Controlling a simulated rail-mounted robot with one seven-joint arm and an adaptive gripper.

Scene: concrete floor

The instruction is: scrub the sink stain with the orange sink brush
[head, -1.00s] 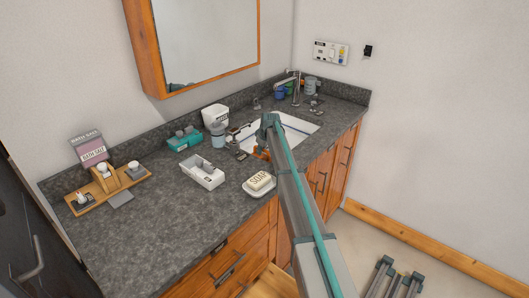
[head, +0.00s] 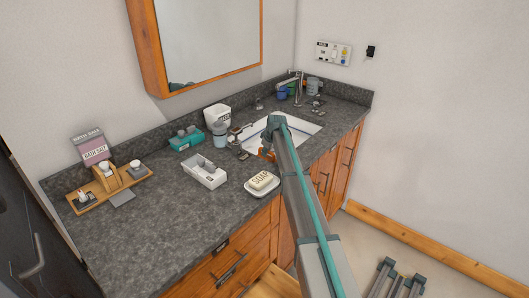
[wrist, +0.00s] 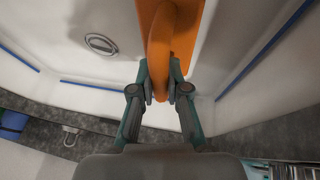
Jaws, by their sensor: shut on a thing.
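The orange sink brush (wrist: 165,50) is between the fingers of my gripper (wrist: 160,88) in the wrist view. My gripper is shut on its curved handle; the brush's far end runs out of the top of the picture. In the head view a small orange part of the brush (head: 267,154) shows beside my arm, over the near side of the sink. The white sink (head: 298,128) is set in the counter; its basin also shows in the wrist view (wrist: 75,30), with a round drain (wrist: 100,44). I cannot make out the stain clearly, nor whether the bristles touch the basin.
A soap dish with soap (head: 262,184) and a white tray (head: 205,174) stand left of my arm. A pump bottle (head: 219,134) and white container (head: 217,116) are left of the sink. The counter's front left (head: 150,235) is clear.

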